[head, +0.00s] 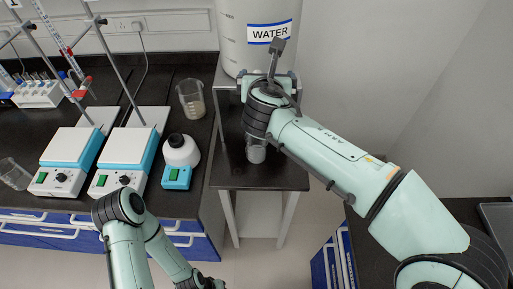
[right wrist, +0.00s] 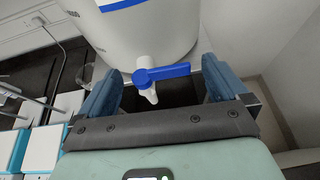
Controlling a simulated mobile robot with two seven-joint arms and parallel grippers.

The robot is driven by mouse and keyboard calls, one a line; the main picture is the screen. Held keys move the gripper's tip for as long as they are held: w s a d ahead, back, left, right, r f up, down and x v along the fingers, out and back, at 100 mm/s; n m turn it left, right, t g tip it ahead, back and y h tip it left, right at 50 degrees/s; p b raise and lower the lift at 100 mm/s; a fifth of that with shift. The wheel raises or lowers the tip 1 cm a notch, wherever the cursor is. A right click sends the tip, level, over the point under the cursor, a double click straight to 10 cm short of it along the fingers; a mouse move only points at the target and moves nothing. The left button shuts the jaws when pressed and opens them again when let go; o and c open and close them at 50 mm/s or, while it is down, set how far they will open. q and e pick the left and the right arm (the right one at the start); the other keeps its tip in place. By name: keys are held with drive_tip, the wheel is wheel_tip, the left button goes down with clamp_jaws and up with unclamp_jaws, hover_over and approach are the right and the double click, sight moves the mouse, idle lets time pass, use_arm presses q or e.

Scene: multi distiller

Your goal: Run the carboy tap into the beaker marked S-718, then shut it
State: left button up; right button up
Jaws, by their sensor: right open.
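The white carboy (head: 228,45), labelled WATER, stands on a raised stand. In the right wrist view, its tap has a blue lever (right wrist: 165,74) turned sideways to the right and a white spout (right wrist: 148,92). I see no water stream. My right gripper (right wrist: 162,90) is open, with the tap between its fingers and no clear grip on it. A glass beaker (head: 256,152) stands on the dark lower surface below the carboy, partly hidden by my right arm; I cannot read its marking. My left gripper (head: 207,283) is low at the bottom edge, too little shown to tell its state.
The dark bench at left holds two hotplate stirrers (head: 72,147) (head: 127,148) with stands, a small mixer (head: 181,150), a beaker with some contents (head: 191,99), a tilted glass (head: 14,174) and a tube rack (head: 38,93). A wall is at right.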

drive_tip(key=v, duration=1.3)
drive_tip(key=shift+s, duration=0.2)
drive_tip(key=shift+r, duration=0.1)
